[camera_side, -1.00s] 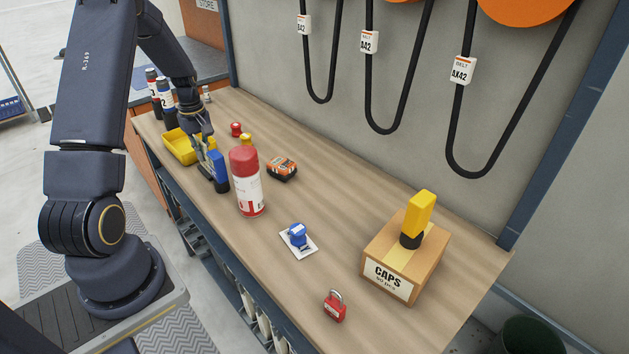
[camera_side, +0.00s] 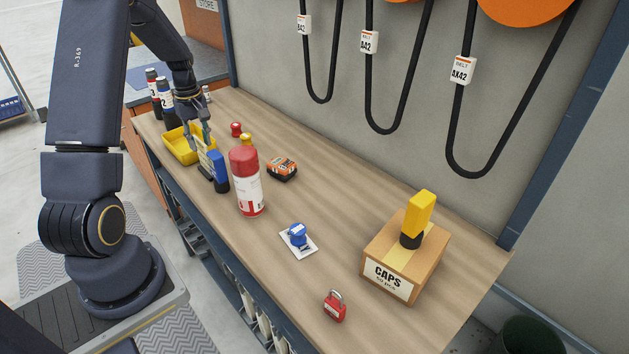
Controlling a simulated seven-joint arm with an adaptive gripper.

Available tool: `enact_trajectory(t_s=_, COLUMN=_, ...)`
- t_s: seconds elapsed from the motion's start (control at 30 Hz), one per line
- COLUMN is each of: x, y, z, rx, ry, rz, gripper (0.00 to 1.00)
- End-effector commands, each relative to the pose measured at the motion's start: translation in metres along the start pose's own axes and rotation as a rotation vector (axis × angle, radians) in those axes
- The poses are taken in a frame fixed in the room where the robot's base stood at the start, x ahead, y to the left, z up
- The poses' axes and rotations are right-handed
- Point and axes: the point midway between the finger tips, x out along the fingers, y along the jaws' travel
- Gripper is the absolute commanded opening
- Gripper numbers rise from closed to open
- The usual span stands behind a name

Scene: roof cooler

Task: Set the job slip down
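My gripper (camera_side: 205,143) points down at the far left part of the bench, beside a yellow tray (camera_side: 176,151). A thin pale yellowish piece (camera_side: 206,161) shows just below the fingers, next to a blue and black item (camera_side: 218,172); I cannot tell whether the fingers hold it. The fingers are small and overlap things behind them, so their opening is unclear. A white slip-like card (camera_side: 308,252) lies flat on the middle of the bench with a blue object (camera_side: 297,234) on it. I cannot tell which of these is the job slip.
A red-capped can (camera_side: 247,183) stands right of the blue item. An orange-black item (camera_side: 282,169), a red padlock (camera_side: 335,307) and a CAPS box (camera_side: 382,284) with a yellow-black item (camera_side: 419,214) on top stand on the bench (camera_side: 345,220). Bottles (camera_side: 165,95) stand at the far left.

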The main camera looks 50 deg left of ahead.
Motion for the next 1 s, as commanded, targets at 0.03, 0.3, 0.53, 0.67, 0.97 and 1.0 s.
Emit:
enact_trajectory(t_s=0.03, x=-0.014, y=0.001, z=-0.001, rx=0.001, ry=0.004, rz=0.004, gripper=0.31)
enact_trajectory(t_s=0.3, x=-0.066, y=0.001, z=0.0, rx=0.001, ry=0.003, rz=0.002, gripper=0.31)
enact_trajectory(t_s=0.53, x=-0.096, y=0.008, z=0.02, rx=0.07, ry=0.014, rz=0.022, gripper=0.31)
enact_trajectory(t_s=0.67, x=-0.137, y=0.022, z=0.083, rx=0.297, ry=0.058, rz=0.085, gripper=0.31)
enact_trajectory(t_s=0.97, x=-0.201, y=-0.027, z=0.274, rx=1.088, ry=0.24, rz=0.279, gripper=0.31)
enact_trajectory(t_s=1.0, x=-0.201, y=-0.039, z=0.29, rx=1.176, ry=0.266, rz=0.3, gripper=0.31)
